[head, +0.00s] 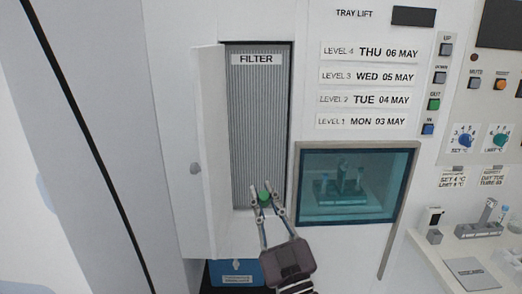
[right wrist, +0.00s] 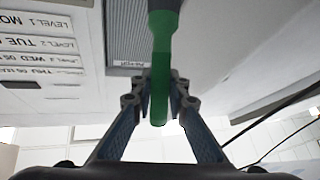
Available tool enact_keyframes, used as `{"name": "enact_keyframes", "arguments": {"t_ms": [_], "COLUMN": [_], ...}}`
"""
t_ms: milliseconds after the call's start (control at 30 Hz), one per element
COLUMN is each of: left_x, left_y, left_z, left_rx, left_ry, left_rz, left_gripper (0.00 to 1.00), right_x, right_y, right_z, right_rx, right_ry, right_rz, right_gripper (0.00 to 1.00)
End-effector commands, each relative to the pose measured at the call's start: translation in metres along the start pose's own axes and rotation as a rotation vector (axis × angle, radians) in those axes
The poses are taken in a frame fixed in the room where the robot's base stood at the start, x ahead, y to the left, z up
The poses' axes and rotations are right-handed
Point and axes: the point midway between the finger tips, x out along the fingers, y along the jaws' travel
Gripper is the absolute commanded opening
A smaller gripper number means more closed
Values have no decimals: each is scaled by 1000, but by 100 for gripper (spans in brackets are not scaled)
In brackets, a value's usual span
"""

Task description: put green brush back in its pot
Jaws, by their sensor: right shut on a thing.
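My right gripper (head: 267,204) is shut on the green brush (head: 264,195), in front of the lower part of the open filter compartment. Only a small green part of the brush shows in the head view. In the right wrist view the green brush (right wrist: 160,78) stands between the fingertips of the right gripper (right wrist: 159,98), with a dark grey part beyond the green handle at the top edge. I cannot make out the brush's pot in either view. My left gripper is not in view.
The filter compartment's white door (head: 210,150) stands open to the left of the ribbed filter (head: 259,130). A glazed window (head: 350,210) is right of the gripper. A blue box (head: 236,272) lies below. A white shelf (head: 450,251) with small items is at right.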

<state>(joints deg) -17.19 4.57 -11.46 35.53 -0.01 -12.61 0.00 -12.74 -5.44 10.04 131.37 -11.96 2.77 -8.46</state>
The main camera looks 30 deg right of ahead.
Motion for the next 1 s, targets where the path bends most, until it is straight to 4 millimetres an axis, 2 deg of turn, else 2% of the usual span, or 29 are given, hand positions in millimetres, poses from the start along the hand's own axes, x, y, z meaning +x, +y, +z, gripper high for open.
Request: {"name": "enact_keyframes", "arguments": {"t_ms": [600,733,1000], "left_x": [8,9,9], "left_y": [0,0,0], "left_z": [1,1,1], "left_rx": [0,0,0], "left_ry": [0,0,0], "left_rz": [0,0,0], "left_gripper": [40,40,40], "right_x": [-64,-71,-72], "right_y": [-4,-4,-4], "right_z": [-38,-42,-44], "right_rx": [2,3,5], "right_ry": [-3,-6,-5], "right_rz": [0,2,1], "right_gripper": [0,0,0]}}
